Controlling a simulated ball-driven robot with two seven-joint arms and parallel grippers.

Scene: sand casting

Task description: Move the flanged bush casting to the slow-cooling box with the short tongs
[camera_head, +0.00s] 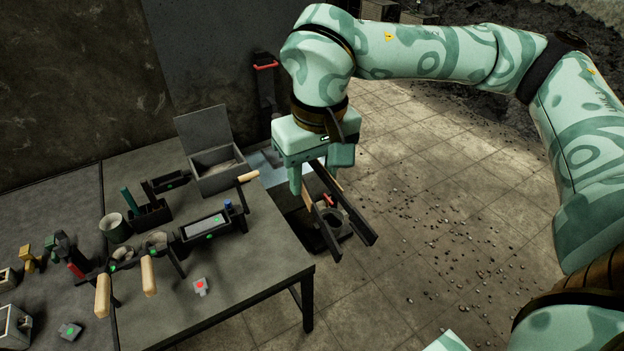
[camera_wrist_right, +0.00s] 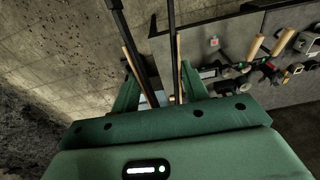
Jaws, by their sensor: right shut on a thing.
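My right gripper (camera_head: 318,174) is shut on a pair of tongs with two long dark bars (camera_head: 352,218) and wooden handles. It holds them beyond the table's right edge. In the right wrist view, the bars (camera_wrist_right: 172,45) run up out of the picture from between my fingers (camera_wrist_right: 160,95). A dark round piece with a hole (camera_head: 333,221), possibly the flanged bush casting, shows between the bars. I cannot tell whether the bars touch it. An open grey box with a raised lid (camera_head: 222,180), possibly the slow-cooling box, stands at the table's back. My left gripper is out of view.
The grey table (camera_head: 265,268) holds wooden-handled tools (camera_head: 149,275), a dark tray-like fixture (camera_head: 205,231), a cup (camera_head: 115,228) and small coloured items at the left. A dark stand with a red handle (camera_head: 266,68) is behind. The tiled floor at right has scattered grit.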

